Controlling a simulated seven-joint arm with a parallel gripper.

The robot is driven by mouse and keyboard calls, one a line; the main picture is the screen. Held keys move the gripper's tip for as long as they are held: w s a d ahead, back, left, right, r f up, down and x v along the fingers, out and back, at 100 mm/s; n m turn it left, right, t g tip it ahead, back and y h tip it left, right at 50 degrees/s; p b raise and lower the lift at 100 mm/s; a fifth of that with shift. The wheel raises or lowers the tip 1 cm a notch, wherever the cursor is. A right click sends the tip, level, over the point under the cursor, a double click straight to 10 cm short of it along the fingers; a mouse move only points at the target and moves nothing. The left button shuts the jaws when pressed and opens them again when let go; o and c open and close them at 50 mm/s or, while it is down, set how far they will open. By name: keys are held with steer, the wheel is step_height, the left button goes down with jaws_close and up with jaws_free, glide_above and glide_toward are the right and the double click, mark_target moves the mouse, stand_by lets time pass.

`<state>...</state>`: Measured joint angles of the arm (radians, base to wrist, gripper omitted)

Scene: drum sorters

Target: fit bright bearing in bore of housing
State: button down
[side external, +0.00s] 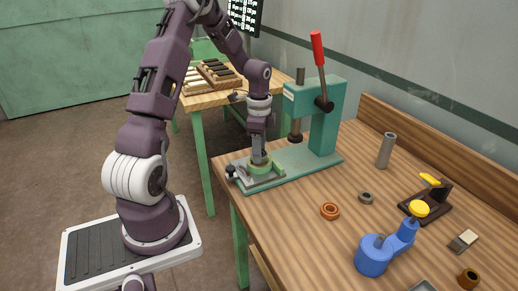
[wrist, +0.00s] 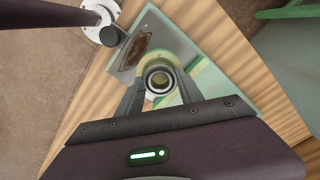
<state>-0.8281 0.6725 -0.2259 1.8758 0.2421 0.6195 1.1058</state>
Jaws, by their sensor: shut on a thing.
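My gripper (side external: 259,159) points down over the pale green housing (side external: 277,172) at the left end of the press base. In the wrist view its two fingers are shut on a bright ring-shaped bearing (wrist: 158,69), seen from above with its hole open. The housing also shows in the wrist view (wrist: 143,68), around and below the bearing. The bearing appears roughly centred over the bore. The fingers hide much of the bore, so I cannot tell whether the bearing is inside it or just above it.
A green press (side external: 327,120) with a red-tipped lever stands just right of the housing. An orange ring (side external: 330,212), a small grey ring (side external: 366,198), a grey cylinder (side external: 386,150) and a blue oil can (side external: 374,258) stand on the wooden bench. The bench front left is clear.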

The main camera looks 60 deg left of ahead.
steer(key=shift+f, duration=0.65)
steer(key=shift+r, duration=0.1)
steer(key=shift+r, duration=0.4)
steer(key=shift+f, duration=0.45)
stand_by(0.9)
steer(key=c, duration=0.7)
jaws_free()
steer(key=shift+r, duration=3.5)
steer(key=shift+d+r, duration=0.1)
